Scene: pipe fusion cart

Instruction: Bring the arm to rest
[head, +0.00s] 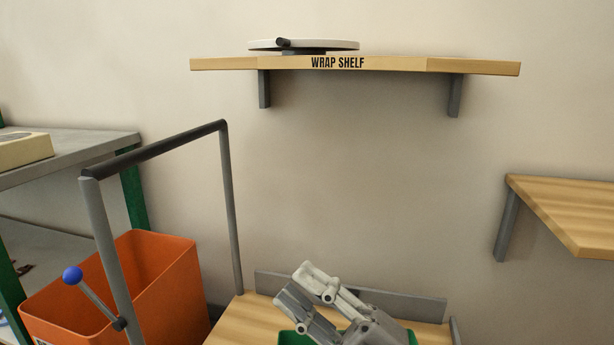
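My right gripper (300,283) shows at the bottom centre of the head view, above a wooden cart top (237,322). Its two grey fingers point up and to the left and appear close together from this angle. I cannot tell whether they are open or shut, and I see no object between them. A green item (288,338) is partly hidden behind and below the gripper. My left gripper is not in view.
A grey cart handle (228,195) with a black grip rises left of my gripper. An orange bin (170,290), a blue-knobbed lever (73,275) and a grey shelf unit (85,150) stand left. The wrap shelf (400,64) holds a round turntable (325,44). Another wooden shelf (570,205) is right.

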